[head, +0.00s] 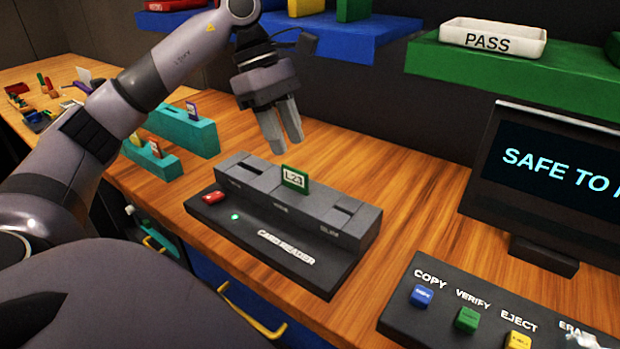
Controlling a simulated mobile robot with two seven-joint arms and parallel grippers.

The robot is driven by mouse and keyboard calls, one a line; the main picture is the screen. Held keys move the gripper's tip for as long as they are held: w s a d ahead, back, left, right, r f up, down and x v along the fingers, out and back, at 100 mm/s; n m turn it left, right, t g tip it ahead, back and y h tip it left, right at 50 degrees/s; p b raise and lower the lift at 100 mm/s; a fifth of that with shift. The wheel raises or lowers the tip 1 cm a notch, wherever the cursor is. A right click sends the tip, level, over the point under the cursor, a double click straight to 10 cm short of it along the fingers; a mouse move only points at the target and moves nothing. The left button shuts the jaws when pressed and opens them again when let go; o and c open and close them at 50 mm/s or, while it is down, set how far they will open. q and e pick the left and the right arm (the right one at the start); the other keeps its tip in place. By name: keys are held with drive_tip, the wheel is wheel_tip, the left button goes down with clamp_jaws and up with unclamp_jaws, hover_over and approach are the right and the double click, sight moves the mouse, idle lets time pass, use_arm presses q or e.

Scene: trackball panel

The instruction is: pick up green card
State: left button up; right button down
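The green card (295,179), with a white label reading L23, stands upright in the middle slot of the dark grey card reader (335,222). My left gripper (289,146) hangs just above and behind the card, fingers pointing down. Its two fingers look slightly apart, with nothing between them. It does not appear to touch the card. My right gripper is not in view.
Teal card holders (185,135) with cards stand left of the reader. A button panel (400,312) and a monitor (550,180) are at the right. A green shelf (520,75) with a white PASS tray (493,38) and a blue shelf (345,35) hang behind.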

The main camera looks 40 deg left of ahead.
sight(294, 168)
use_arm(q)
drive_tip(key=x, duration=0.7)
drive_tip(key=shift+s+a, duration=0.1)
drive_tip(key=shift+s, duration=0.2)
clamp_jaws()
